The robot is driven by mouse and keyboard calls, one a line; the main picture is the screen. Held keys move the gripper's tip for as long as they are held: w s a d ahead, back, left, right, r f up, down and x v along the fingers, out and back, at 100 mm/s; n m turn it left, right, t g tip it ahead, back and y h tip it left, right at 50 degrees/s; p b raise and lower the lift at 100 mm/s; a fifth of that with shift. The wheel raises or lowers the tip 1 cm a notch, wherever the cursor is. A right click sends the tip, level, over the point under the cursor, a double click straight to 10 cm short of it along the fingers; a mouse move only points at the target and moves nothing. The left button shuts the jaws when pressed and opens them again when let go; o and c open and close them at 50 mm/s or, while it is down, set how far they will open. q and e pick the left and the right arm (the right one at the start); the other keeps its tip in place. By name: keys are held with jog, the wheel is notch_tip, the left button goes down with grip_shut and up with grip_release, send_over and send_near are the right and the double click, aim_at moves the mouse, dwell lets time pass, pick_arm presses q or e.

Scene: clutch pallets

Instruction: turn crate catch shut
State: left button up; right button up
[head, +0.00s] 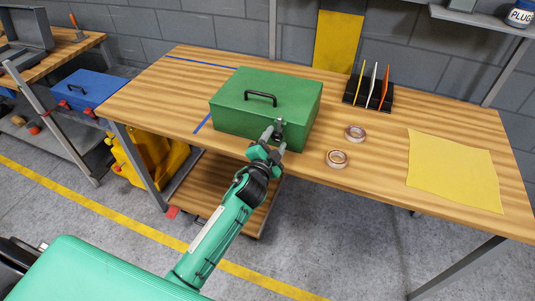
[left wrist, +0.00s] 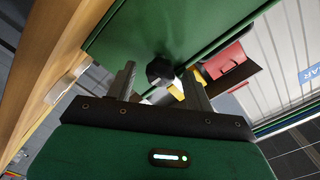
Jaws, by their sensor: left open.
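The green crate (head: 265,102) with a black handle on its lid sits closed on the wooden table. In the left wrist view its green front face (left wrist: 210,28) fills the upper middle. The catch, a dark knob (left wrist: 160,70), shows on that face between my left gripper's fingertips. My left gripper (head: 275,135) is at the crate's front face, open, with a finger on either side of the catch. In the left wrist view the fingers (left wrist: 163,80) stand apart, and I cannot tell whether they touch the knob. My right gripper is in neither view.
Two tape rolls (head: 337,158) lie right of the crate. A yellow cloth (head: 453,170) lies at the table's right. A black rack (head: 368,95) with upright coloured pieces stands behind. The table between rolls and cloth is clear.

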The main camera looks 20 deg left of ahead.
pick_arm(q)
jog(key=s+b, duration=0.2)
jog(key=s, duration=1.1)
jog(key=shift+a, duration=0.25)
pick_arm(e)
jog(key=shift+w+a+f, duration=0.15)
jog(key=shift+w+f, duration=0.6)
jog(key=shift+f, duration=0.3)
pick_arm(q)
jog(key=shift+s, duration=0.1)
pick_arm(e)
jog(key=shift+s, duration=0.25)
